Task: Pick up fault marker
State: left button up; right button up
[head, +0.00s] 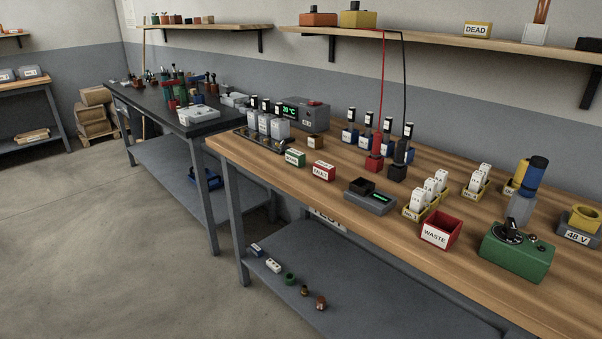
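The fault marker (321,171) is a small red block with a white label, whose lettering is small but seems to read FAULT. It sits upright on the wooden bench top (268,177), near the front edge and left of the bench's middle. Nothing covers it. A similar green block (295,158) with a white label stands apart from it, just to its left. Neither of my grippers shows in the head view.
A grey device with a dark tray (370,195) stands right of the marker, and a small brown block (315,142) behind it. A red WASTE bin (440,231) and a green box with a dial (516,252) stand further right. Open floor (120,240) lies left of the bench.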

aim_at(322, 171)
jog(key=u, duration=0.65)
jog(key=i, duration=0.65)
jog(key=u, duration=0.4)
